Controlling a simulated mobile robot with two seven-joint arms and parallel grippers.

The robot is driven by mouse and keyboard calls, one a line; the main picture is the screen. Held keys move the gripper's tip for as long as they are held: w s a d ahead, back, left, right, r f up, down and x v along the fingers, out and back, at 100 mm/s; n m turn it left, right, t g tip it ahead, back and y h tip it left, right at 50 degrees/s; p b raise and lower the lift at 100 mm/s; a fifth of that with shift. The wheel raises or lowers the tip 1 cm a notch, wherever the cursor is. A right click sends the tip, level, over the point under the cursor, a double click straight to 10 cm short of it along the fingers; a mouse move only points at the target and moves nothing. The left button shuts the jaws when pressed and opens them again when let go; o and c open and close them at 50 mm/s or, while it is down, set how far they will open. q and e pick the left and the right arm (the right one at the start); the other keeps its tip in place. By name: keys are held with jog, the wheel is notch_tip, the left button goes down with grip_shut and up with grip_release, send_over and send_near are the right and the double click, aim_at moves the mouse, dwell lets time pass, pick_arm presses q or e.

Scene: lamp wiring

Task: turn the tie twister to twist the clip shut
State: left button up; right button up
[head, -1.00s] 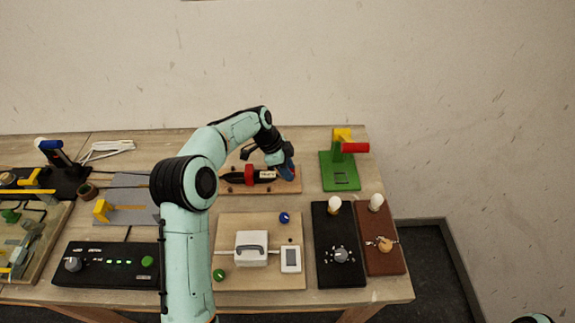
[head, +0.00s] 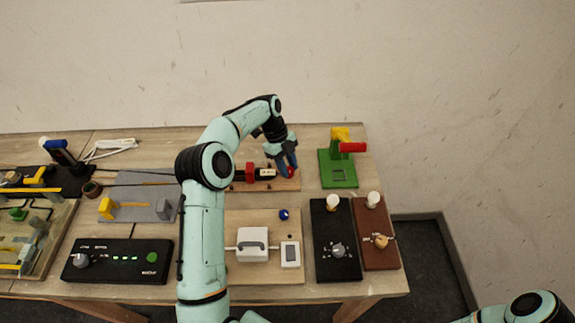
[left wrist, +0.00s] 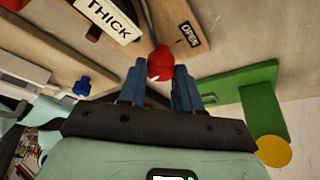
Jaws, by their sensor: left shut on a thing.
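The tie twister stands on a wooden board (head: 262,187) at the back middle of the table. It has a red block (head: 249,172), a black part with a pale label and a red knob (head: 290,172) at its right end. My left gripper (head: 287,162) reaches down over that end. In the left wrist view its blue fingertips (left wrist: 160,72) are shut on the red knob (left wrist: 160,62), one on each side. A label reading THICK (left wrist: 108,20) and one reading OPEN (left wrist: 189,34) show nearby. My arm hides part of the board's left side. The clip cannot be made out. My right gripper is out of view.
A green stand (head: 338,170) with a red handle stands close to the right. In front lie a board with a white box (head: 252,243), a black dial board (head: 335,262) and a brown board (head: 384,255). A black control box (head: 117,262) is at front left.

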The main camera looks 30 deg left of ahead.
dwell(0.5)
pick_arm(q)
jog(key=o, duration=1)
jog(key=shift+o, duration=0.2)
jog(key=v, duration=1.2)
